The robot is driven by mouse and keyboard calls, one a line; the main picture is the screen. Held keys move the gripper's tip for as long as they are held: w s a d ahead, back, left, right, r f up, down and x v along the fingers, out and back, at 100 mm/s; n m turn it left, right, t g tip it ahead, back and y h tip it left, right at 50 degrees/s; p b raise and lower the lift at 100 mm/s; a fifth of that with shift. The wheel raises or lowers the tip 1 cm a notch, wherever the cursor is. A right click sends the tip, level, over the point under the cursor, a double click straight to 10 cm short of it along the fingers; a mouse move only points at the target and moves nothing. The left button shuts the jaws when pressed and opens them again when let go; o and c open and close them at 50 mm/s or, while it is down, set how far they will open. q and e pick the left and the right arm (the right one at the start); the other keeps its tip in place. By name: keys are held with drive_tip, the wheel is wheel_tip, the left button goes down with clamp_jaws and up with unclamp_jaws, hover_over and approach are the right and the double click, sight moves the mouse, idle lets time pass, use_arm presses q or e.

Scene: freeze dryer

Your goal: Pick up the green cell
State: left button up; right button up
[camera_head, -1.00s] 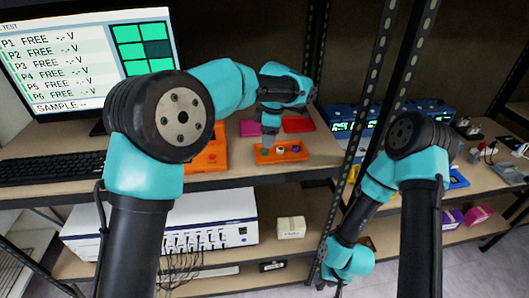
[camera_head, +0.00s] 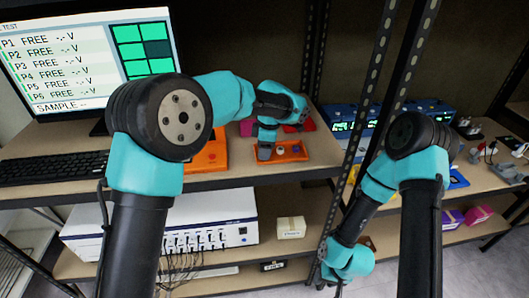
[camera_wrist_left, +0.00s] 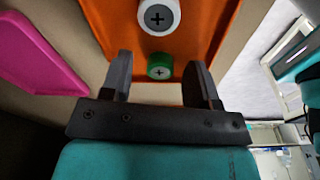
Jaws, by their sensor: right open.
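The green cell (camera_wrist_left: 159,67) stands in the orange tray (camera_wrist_left: 90,10) near its edge. In the left wrist view its round top has a cross mark and a green rim. My left gripper (camera_wrist_left: 160,80) is open, with one finger on each side of the cell and a gap to each. In the head view the left gripper (camera_head: 264,153) is low over the left part of the tray (camera_head: 302,155) and hides the green cell. My right gripper (camera_head: 332,284) is small and low beside the shelf post, away from the tray.
A larger white cell (camera_wrist_left: 158,15) stands in the tray beyond the green one. A magenta tray (camera_wrist_left: 40,55) lies left of the orange tray in the wrist view. A metal shelf post (camera_head: 372,90) rises right of the tray in the head view.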

use_arm(q)
drive_tip(key=c, duration=0.9)
drive_tip(key=shift+r, duration=0.1)
drive_tip(key=shift+r, duration=1.65)
drive_tip(key=s, duration=0.5)
drive_tip(key=s+r, duration=0.1)
drive_tip(key=s, duration=0.4)
drive_tip(key=s+a, duration=0.1)
drive_tip(key=s, duration=0.5)
drive_tip(key=shift+r, duration=0.25)
drive_tip(key=shift+w, duration=0.1)
